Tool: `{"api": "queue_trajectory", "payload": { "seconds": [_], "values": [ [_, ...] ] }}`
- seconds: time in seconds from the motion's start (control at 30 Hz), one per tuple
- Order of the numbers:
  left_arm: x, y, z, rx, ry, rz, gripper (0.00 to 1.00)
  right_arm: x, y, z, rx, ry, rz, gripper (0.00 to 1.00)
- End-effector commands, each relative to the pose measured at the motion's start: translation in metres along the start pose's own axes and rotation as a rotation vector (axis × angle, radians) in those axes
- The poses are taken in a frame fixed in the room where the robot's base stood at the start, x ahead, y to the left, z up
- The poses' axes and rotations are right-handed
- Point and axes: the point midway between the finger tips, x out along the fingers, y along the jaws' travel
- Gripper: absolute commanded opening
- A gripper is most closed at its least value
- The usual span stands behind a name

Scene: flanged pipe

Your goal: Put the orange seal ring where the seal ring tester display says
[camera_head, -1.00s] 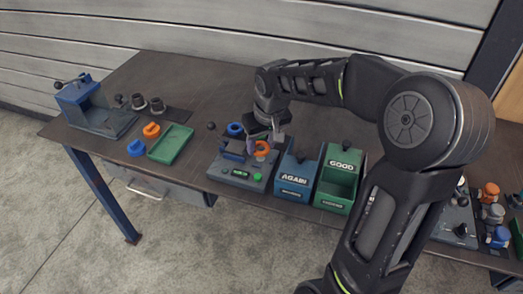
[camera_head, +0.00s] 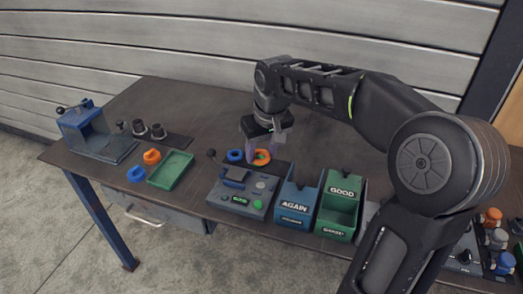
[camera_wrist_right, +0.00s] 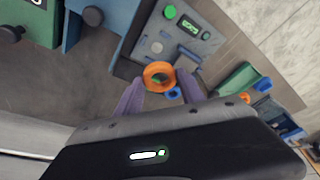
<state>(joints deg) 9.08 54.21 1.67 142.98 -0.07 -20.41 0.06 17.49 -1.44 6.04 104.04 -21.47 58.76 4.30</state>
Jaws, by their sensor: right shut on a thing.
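The orange seal ring (camera_head: 262,158) is between the fingertips of my right gripper (camera_head: 262,150), which is shut on it. In the head view the ring shows just behind the seal ring tester (camera_head: 226,190), apparently raised. The wrist view shows the ring (camera_wrist_right: 158,76) between the purple fingers of the right gripper (camera_wrist_right: 160,90). The tester's small display (camera_head: 240,199) is lit with green letters that look like GOOD. It also shows in the wrist view (camera_wrist_right: 189,26). To the tester's right stand the blue AGAIN bin (camera_head: 294,208) and the green GOOD bin (camera_head: 337,214). My left gripper is out of view.
A blue ring (camera_head: 235,155) lies behind the tester. Further left are a green tray (camera_head: 171,170), another orange part (camera_head: 152,156), a blue part (camera_head: 136,174) and a blue machine (camera_head: 85,130). My right arm covers the table's right side. The table behind the bins is clear.

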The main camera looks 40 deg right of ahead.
Motion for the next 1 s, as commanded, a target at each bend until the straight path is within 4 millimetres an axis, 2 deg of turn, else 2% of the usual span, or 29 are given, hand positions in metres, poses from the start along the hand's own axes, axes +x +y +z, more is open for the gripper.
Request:
{"api": "queue_trajectory", "payload": {
  "seconds": [0.17, 0.53, 1.0],
  "values": [
    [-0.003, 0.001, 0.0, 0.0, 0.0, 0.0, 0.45, -0.003, 0.0, -0.001, 0.0, 0.0, 0.0, 0.07],
    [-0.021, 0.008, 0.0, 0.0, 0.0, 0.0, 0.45, -0.027, 0.0, -0.008, 0.0, 0.0, 0.0, 0.07],
    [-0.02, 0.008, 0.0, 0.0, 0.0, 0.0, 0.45, -0.026, 0.0, -0.007, -0.002, 0.0, -0.001, 0.07]
  ]
}}
